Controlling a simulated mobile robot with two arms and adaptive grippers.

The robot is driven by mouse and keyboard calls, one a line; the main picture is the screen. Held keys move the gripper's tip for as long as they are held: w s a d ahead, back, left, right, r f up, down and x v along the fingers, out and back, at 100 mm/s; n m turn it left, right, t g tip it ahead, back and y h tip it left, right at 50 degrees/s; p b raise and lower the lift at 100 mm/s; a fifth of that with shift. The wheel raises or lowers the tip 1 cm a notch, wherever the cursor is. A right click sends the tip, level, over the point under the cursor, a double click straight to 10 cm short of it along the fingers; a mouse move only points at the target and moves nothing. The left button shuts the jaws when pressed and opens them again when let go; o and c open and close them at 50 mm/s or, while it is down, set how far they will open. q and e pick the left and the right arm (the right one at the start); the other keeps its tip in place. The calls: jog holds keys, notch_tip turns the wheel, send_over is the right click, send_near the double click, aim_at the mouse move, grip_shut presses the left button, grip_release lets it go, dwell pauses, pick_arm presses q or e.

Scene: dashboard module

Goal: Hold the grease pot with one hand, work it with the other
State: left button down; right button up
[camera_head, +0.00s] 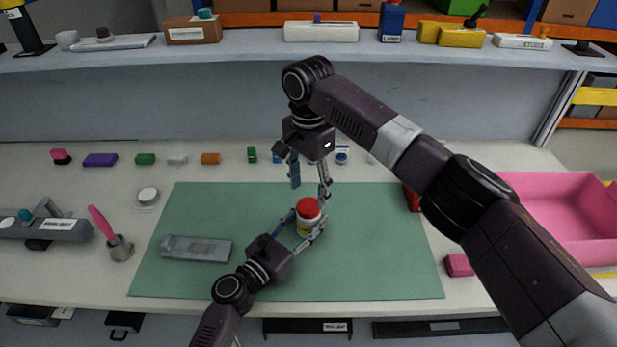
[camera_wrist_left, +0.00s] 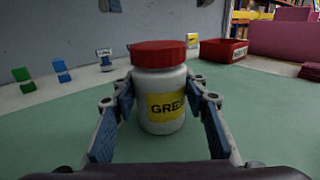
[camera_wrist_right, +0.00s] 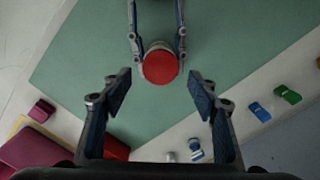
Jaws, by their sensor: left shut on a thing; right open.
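The grease pot (camera_head: 305,222) is a white jar with a yellow label and a red lid (camera_head: 307,207). It stands upright on the green mat (camera_head: 378,250). My left gripper (camera_head: 307,228) is shut on the pot's body from the front; its pads sit on both sides of the jar in the left wrist view, where the label (camera_wrist_left: 165,106) reads "GRE". My right gripper (camera_head: 309,190) is open, points down and hangs above and slightly behind the pot. In the right wrist view the red lid (camera_wrist_right: 160,67) lies beyond the fingertips, with nothing between them.
A grey metal block (camera_head: 196,248) lies on the mat's left. A pink-handled brush in a holder (camera_head: 120,247) stands left of the mat. A pink bin (camera_head: 560,215) and a red bin (camera_head: 412,198) are at the right. Small coloured pieces line the back.

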aim_at(309, 205)
jog(key=shift+f, duration=2.25)
